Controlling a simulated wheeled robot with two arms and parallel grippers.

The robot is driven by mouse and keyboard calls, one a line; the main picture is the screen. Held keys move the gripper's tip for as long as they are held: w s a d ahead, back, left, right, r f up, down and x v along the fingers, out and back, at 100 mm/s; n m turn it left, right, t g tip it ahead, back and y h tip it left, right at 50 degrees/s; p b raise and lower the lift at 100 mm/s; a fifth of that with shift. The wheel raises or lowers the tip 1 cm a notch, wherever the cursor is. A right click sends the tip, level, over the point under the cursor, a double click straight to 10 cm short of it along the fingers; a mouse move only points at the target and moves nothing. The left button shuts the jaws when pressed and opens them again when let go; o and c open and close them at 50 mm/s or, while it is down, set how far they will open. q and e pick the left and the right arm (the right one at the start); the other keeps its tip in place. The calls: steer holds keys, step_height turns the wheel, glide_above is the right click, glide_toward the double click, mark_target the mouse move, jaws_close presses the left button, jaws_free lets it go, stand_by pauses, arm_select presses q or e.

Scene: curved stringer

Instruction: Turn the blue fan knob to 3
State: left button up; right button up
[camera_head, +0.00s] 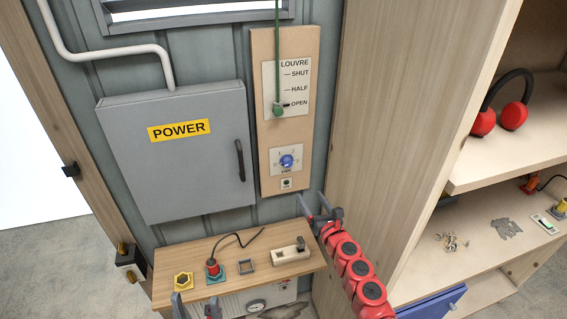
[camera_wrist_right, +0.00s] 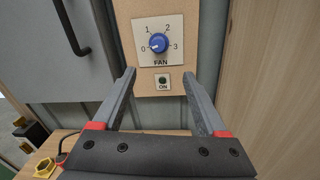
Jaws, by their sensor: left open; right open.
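The blue fan knob (camera_head: 287,161) sits on a white plate on the wooden panel right of the POWER box. In the right wrist view the knob (camera_wrist_right: 158,43) is centred on its plate marked 0, 1, 2, 3 and FAN; its pale pointer mark faces the 0 at left. My right gripper (camera_head: 313,200) is open and empty, below and a little right of the knob; its fingers (camera_wrist_right: 158,76) are spread below the knob, apart from it. My left gripper (camera_head: 196,304) is open at the bottom edge, by the small shelf, far from the knob.
A small ON indicator (camera_wrist_right: 162,83) is below the plate. A green louvre cord (camera_head: 278,70) hangs above the knob. The grey POWER box (camera_head: 190,165) is left. The wooden shelf (camera_head: 200,247) and tall cabinet side (camera_head: 395,110) bound the space below and right.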

glide_toward(289, 165)
steer(key=b+x, duration=0.4)
steer(key=b, duration=0.1)
steer(key=b+x, duration=0.2)
steer(key=x, duration=0.1)
steer(key=shift+f+b, duration=0.25)
steer(key=shift+b, duration=0.15)
steer(key=shift+w+a+b, duration=0.2)
steer(key=shift+w+b, duration=0.25)
steer(key=shift+b, duration=0.2)
steer(key=shift+w+a+r, duration=0.1)
steer(key=shift+w+r, duration=0.1)
steer(key=shift+r, duration=0.15)
jaws_close()
